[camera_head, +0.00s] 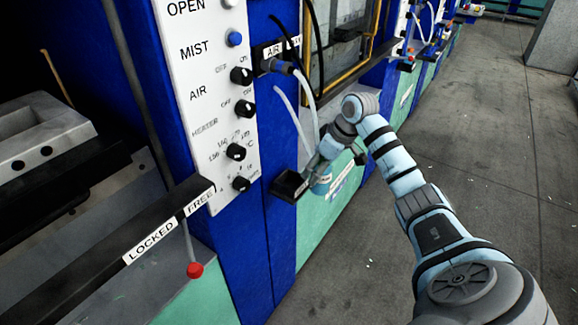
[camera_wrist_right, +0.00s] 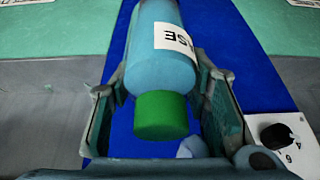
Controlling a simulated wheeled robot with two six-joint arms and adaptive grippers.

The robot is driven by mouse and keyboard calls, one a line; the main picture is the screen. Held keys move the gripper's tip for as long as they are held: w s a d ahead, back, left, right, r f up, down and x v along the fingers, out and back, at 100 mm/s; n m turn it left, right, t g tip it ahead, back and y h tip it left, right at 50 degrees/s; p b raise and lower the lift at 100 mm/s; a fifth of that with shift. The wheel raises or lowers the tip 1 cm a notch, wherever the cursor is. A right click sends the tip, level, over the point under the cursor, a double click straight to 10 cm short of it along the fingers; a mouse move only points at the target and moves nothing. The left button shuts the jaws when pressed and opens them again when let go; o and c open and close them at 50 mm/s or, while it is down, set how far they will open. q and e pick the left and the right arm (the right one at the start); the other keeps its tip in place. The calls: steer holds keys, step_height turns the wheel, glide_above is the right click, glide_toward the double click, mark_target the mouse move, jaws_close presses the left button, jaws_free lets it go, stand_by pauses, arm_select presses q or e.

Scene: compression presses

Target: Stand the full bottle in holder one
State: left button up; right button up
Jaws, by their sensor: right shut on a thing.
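My right gripper (camera_head: 322,165) reaches in from the right to the front of the blue press. In the wrist view, its fingers (camera_wrist_right: 164,90) stand on both sides of a light blue bottle (camera_wrist_right: 165,50) with a green cap (camera_wrist_right: 161,116) and a white label, and are shut on it. In the head view the bottle (camera_head: 322,186) is small and partly hidden by the gripper. A black open-topped holder (camera_head: 289,187) on the press front is just left of the bottle. I cannot tell whether they touch. My left gripper is not in view.
A white control panel (camera_head: 200,75) with black knobs is left of the holder. A lever bar (camera_head: 130,250) marked LOCKED and FREE and a red knob (camera_head: 195,270) stick out at lower left. Hoses (camera_head: 305,85) hang above the gripper. The grey floor (camera_head: 480,130) at right is clear.

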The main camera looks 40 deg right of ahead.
steer(key=w+a+f, duration=0.1)
steer(key=w, duration=0.2)
steer(key=w+a+f, duration=0.1)
steer(key=w, duration=0.2)
steer(key=w+a+f+b, duration=0.1)
steer(key=w+f, duration=0.1)
steer(key=w, duration=0.1)
steer(key=shift+w+a, duration=0.1)
steer(key=shift+a, duration=0.05)
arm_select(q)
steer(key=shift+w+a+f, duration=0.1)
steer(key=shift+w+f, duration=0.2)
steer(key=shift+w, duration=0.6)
arm_select(e)
steer(key=o, duration=1.5)
steer(key=shift+c, duration=0.2)
arm_select(q)
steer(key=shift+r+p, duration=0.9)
steer(key=shift+p, duration=0.1)
arm_select(e)
steer(key=v, duration=1.2)
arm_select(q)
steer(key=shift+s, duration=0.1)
